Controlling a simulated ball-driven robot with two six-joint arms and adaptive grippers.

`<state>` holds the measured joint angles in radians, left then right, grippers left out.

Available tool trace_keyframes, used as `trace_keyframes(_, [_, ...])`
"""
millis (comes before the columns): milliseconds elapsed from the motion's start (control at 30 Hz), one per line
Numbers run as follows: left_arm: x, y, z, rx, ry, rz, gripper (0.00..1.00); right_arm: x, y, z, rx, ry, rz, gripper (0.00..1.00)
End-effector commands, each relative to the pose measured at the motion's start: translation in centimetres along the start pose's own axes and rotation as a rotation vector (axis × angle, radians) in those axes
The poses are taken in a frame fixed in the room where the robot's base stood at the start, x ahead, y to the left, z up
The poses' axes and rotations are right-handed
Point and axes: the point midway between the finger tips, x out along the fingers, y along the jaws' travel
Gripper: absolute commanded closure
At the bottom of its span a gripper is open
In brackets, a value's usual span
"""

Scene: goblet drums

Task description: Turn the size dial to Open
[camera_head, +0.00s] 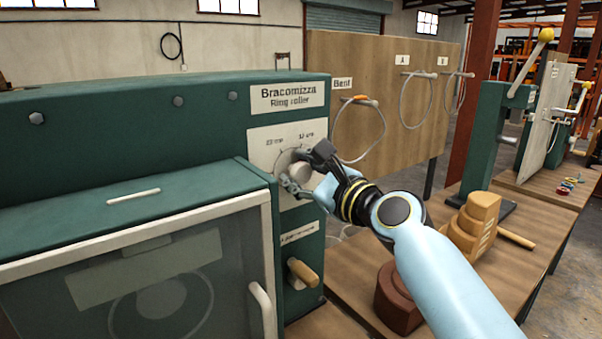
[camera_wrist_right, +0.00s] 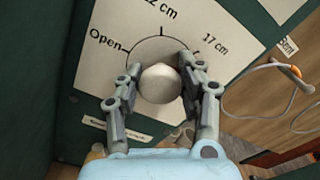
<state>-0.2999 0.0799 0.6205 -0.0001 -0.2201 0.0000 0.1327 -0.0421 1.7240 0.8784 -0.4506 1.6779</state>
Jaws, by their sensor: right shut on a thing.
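The size dial is a round pale knob (camera_head: 299,171) on a white plate (camera_head: 262,149) on the front of the green ring roller (camera_head: 215,105). In the right wrist view the knob (camera_wrist_right: 160,83) sits in a circle marked Open at left, a partly cut-off cm label at top and 17 cm at right. I cannot tell which mark the knob points to. My right gripper (camera_head: 307,170) is shut on the knob, with one finger on each side, also in the right wrist view (camera_wrist_right: 159,92). My left gripper is not in view.
Below the dial is a wooden-handled lever (camera_head: 302,272). A framed clear door (camera_head: 150,290) with a white handle (camera_head: 262,308) is at lower left. Stacked wooden blocks (camera_head: 474,222) and a brown drum-like piece (camera_head: 394,300) stand on the bench at right. A board with hanging rings (camera_head: 385,60) stands behind.

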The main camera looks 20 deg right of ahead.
Motion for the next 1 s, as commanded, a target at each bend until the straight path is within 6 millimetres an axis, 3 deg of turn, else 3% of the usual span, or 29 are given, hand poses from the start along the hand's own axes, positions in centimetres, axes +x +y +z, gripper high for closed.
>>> trace_keyframes(1000, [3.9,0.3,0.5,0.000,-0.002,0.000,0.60,0.0,0.6,-0.4,-0.963,0.000,0.002,0.95])
